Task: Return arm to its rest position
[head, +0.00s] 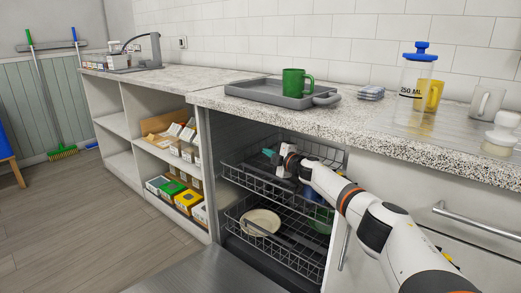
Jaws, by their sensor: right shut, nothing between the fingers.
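My right arm comes in from the lower right and reaches into the open dishwasher. My right gripper (278,163) is at the upper rack (243,180) of the dishwasher, shut and empty. A small teal thing (268,152) shows beside the fingertips; I cannot tell what it is. Part of the rack behind the gripper and wrist is hidden. My left gripper is not in view.
The lower rack (290,262) holds a cream plate (262,221) and a green item (321,219). Above, the counter (370,120) bears a grey tray (258,93) with a green mug (296,82), and a bottle (414,90). Floor (70,220) at left is clear.

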